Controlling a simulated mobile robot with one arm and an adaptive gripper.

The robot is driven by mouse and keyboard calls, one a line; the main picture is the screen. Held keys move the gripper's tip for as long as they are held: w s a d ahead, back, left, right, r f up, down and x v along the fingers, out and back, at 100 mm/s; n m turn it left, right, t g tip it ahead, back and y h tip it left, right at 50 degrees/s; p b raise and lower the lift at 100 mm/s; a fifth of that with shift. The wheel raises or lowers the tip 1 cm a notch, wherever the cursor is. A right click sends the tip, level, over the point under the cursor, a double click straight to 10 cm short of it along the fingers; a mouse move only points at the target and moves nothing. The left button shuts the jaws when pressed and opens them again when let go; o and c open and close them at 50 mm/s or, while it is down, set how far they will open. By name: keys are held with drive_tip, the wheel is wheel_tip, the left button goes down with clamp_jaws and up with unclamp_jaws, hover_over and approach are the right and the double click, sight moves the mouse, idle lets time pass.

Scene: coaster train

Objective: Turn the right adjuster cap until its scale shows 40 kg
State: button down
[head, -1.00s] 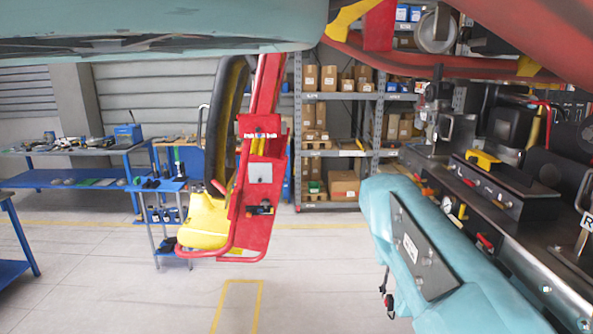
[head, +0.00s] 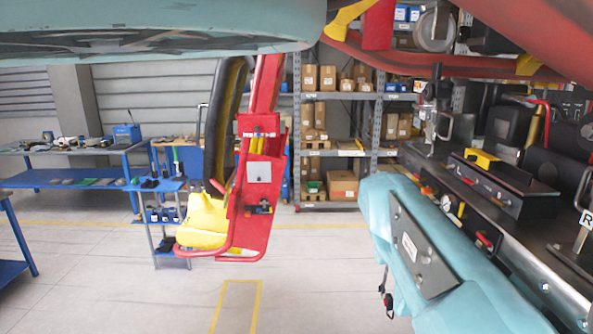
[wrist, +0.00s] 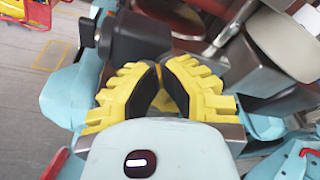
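In the wrist view my gripper (wrist: 160,68) shows two yellow toothed fingers with black pads. Their tips are close together at the top, and a yellow patch sits between the pads. I cannot tell whether this is a held thing or part of the gripper. A dark rounded body (wrist: 137,38) with a short stub on its left lies just beyond the left finger. I cannot make out the right adjuster cap or its scale in either view. In the head view I cannot pick out my gripper for certain.
In the head view a metal bench-like assembly (head: 520,235) with black boxes and small levers fills the right side. A red and yellow seat-like unit (head: 262,170) hangs at centre. Shelves with cartons (head: 343,98) and a blue workbench (head: 75,178) stand behind. The floor between is clear.

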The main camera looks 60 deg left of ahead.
drive_tip(key=shift+w+d+f, duration=0.1)
drive_tip(key=shift+w+f, duration=0.1)
drive_tip(key=shift+w, duration=0.1)
drive_tip(key=shift+w+d+r, duration=0.1)
drive_tip(key=shift+w+r, duration=0.05)
drive_tip(key=shift+r, duration=0.15)
drive_tip(key=shift+w+d+r+p, duration=0.15)
drive_tip(key=shift+w+r+p, duration=0.2)
drive_tip(key=shift+p, duration=0.95)
drive_tip(key=shift+w+d+p, duration=0.35)
drive_tip(key=shift+p, duration=0.65)
drive_tip(key=shift+s+r, duration=0.1)
drive_tip(key=shift+r, duration=0.25)
drive_tip(key=f+p+v, duration=0.1)
drive_tip(key=p+v, duration=0.4)
drive_tip(key=v, duration=0.1)
drive_tip(key=shift+d+p, duration=0.3)
